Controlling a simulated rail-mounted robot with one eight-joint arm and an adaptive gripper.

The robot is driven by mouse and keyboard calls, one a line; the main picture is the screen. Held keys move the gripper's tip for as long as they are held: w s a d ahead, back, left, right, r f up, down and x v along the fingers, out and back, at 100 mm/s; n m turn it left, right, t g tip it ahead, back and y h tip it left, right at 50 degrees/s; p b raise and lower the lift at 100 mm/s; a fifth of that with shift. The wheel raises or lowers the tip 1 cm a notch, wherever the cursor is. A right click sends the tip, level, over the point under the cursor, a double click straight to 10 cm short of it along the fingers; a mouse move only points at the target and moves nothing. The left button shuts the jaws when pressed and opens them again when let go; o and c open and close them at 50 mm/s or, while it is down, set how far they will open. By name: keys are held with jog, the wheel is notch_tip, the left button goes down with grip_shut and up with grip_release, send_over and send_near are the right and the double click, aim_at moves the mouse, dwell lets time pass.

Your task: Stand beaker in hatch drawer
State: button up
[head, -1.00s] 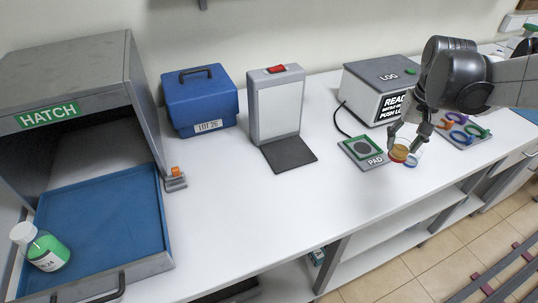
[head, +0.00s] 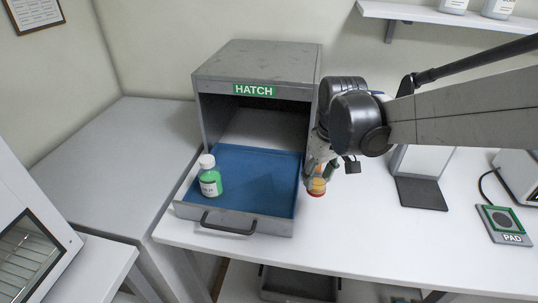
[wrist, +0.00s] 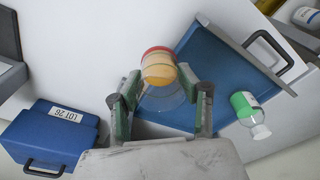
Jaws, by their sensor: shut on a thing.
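The beaker (head: 317,187) has amber contents and a red band at its lower end. My gripper (head: 322,168) is shut on it and holds it up, just right of the hatch drawer in the head view. In the wrist view, the beaker (wrist: 160,68) sits between the two fingers of my gripper (wrist: 164,92), with clear glass toward the palm. The hatch drawer (head: 265,180) is pulled out, with a blue floor and a grey front with a handle. It also shows in the wrist view (wrist: 222,72), partly behind the beaker.
The hatch housing (head: 257,62) rises behind. A blue LOT 26 box (wrist: 48,135) shows in the wrist view. The pad (head: 503,223) lies far right.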

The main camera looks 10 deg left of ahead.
jog(key=s+a+n+p, duration=0.2)
jog(key=s+a+n, duration=0.45)
jog(key=a, duration=0.45)
jog(key=p, duration=0.1)
send_near(264, 198)
jog(key=shift+w+a+f+m+g, duration=0.1)
jog(key=shift+w+f+m+g, duration=0.1)
jog(key=shift+w+m+g, duration=0.2)
jog(key=shift+f+p, duration=0.3)
jog(key=shift+f, duration=1.7)
jog(key=shift+f, duration=0.15)
jog(key=o, duration=1.2)
